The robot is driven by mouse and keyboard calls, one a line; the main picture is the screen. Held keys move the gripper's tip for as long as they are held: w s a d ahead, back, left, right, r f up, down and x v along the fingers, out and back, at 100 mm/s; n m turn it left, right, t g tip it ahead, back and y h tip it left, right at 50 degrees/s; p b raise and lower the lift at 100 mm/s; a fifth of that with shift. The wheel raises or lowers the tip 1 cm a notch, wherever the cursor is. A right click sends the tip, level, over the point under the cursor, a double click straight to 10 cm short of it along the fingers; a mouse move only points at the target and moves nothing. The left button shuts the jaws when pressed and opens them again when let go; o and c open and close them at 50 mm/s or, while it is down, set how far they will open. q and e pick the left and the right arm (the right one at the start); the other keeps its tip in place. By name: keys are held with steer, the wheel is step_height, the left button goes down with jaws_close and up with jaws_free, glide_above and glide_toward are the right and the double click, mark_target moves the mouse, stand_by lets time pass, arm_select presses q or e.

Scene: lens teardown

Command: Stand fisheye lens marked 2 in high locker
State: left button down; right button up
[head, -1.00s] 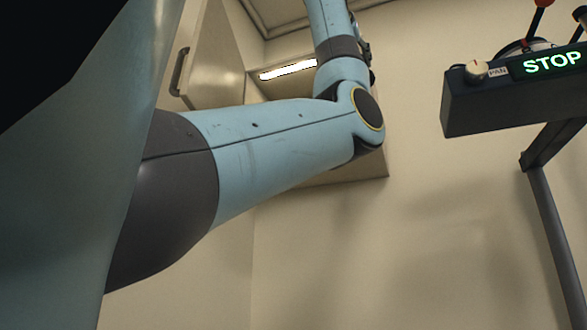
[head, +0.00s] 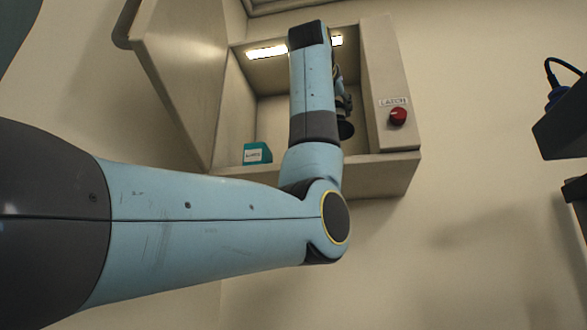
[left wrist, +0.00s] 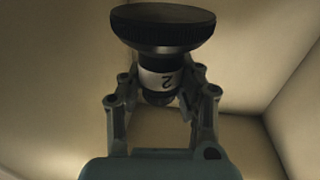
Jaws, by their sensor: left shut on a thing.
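The fisheye lens (left wrist: 162,45) has a wide black end and a pale band (left wrist: 165,80) marked 2. In the left wrist view its wide end is at the top. My left gripper (left wrist: 160,100) is shut around its narrower part. In the head view the lens's dark wide end (head: 346,130) shows below the gripper, which is mostly hidden behind my arm. The high locker (head: 375,172) is open on the wall, and my left arm reaches into its opening. I cannot tell whether the lens touches the locker floor. My right gripper is not in view.
The locker door (head: 180,70) stands open at the left. A teal box (head: 257,153) with a white label sits inside at the left. A red knob (head: 398,116) marked LATCH is on the right front. A dark console (head: 565,120) juts in at the right edge.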

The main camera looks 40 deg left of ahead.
mark_target(341, 132)
arm_select(q)
steer(key=f, duration=0.4)
steer(key=shift+s+d+f, duration=0.1)
steer(key=shift+d+f, duration=0.2)
steer(key=shift+d, duration=0.1)
steer(key=shift+d+f, duration=0.1)
steer(key=shift+f, duration=0.2)
steer(key=f, duration=0.2)
steer(key=f+p, duration=0.1)
steer(key=shift+a+f, duration=0.35)
steer(key=shift+f, duration=0.25)
steer(key=shift+d, duration=0.2)
steer(key=c, duration=1.2)
jaws_free()
steer(key=shift+a+f, duration=0.1)
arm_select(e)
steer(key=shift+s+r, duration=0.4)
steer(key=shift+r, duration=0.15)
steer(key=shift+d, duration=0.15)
